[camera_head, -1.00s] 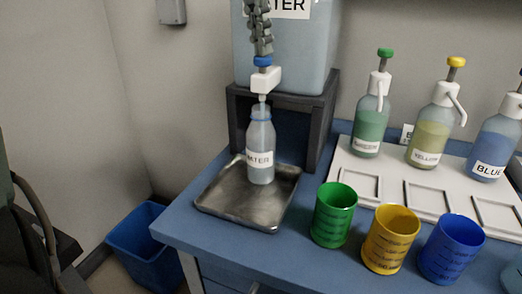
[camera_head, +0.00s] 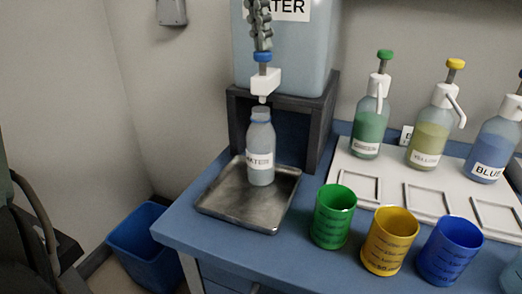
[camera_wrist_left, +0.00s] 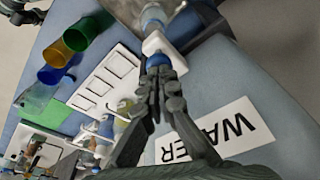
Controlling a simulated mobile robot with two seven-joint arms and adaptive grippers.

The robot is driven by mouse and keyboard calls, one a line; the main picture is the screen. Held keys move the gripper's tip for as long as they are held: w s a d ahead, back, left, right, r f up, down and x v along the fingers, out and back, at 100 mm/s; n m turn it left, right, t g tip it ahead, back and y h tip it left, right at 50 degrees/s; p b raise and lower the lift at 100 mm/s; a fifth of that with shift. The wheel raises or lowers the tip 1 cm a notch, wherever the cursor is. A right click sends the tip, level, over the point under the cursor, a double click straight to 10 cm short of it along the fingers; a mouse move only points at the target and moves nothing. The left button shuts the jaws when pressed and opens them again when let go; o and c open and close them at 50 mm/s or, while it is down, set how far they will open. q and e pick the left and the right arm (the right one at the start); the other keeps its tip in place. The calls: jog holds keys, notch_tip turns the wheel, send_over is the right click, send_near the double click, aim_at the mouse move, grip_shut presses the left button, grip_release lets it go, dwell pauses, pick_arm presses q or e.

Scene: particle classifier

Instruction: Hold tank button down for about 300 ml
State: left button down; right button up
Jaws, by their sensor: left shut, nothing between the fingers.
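The blue tank button (camera_head: 263,57) tops the white tap (camera_head: 265,82) at the front of the water tank (camera_head: 285,55). A short stem shows between button and tap. My left gripper (camera_head: 261,46) is shut and empty, its fingertips right above the button, touching it or nearly so. In the left wrist view the closed fingers (camera_wrist_left: 159,68) point at the blue button (camera_wrist_left: 157,60). The WATER bottle (camera_head: 261,150) stands upright and open under the spout, on a metal tray (camera_head: 243,210). No stream shows; its exact level is hard to read. My right gripper is out of view.
Green (camera_head: 333,215), yellow (camera_head: 388,240) and blue (camera_head: 449,250) cups stand along the table's front. Green, yellow and blue pump bottles stand behind them on a white rack (camera_head: 395,190). A blue bin (camera_head: 138,240) is on the floor at left.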

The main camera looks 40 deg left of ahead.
pick_arm(q)
notch_tip(320, 180, up, 6)
jog(key=shift+f, duration=0.15)
dwell(1.2)
